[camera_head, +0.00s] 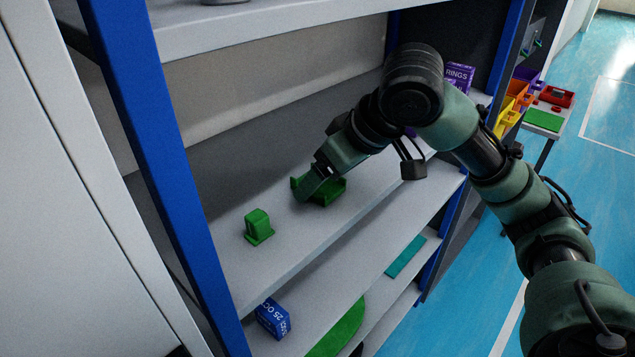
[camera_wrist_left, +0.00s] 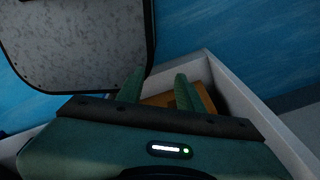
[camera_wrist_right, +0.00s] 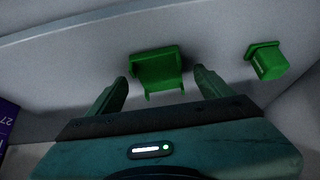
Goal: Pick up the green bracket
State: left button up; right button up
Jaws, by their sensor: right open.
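Two green parts stand apart on the middle shelf. The wider, open-sided green bracket (camera_head: 331,192) is at my right gripper (camera_head: 314,183) and partly hidden by it in the head view. In the right wrist view the bracket (camera_wrist_right: 158,66) lies just beyond my open right fingertips (camera_wrist_right: 160,80), lined up with the gap between them. No grip on it shows. The smaller, upright green part (camera_head: 258,226) is left of it in the head view and off to the right in the right wrist view (camera_wrist_right: 267,61). My left gripper (camera_wrist_left: 158,88) shows only in its wrist view, fingers apart.
The shelf (camera_head: 235,277) has blue posts (camera_head: 160,150) and another shelf board (camera_head: 215,28) above. A purple box (camera_head: 460,75) stands at the far end. A blue box (camera_head: 272,319) is below. Below my left fingers is a pale-rimmed box (camera_wrist_left: 232,95) with an orange-brown thing inside.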

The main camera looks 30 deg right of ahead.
jog(key=shift+w+a+f, duration=0.1)
jog(key=shift+w+f, duration=0.15)
jog(key=shift+f, duration=0.05)
jog(key=c, duration=1.5)
pick_arm(q)
jog(key=shift+w+d+r, duration=0.1)
jog(key=shift+w, duration=0.55)
pick_arm(e)
jog(key=shift+r, duration=0.1)
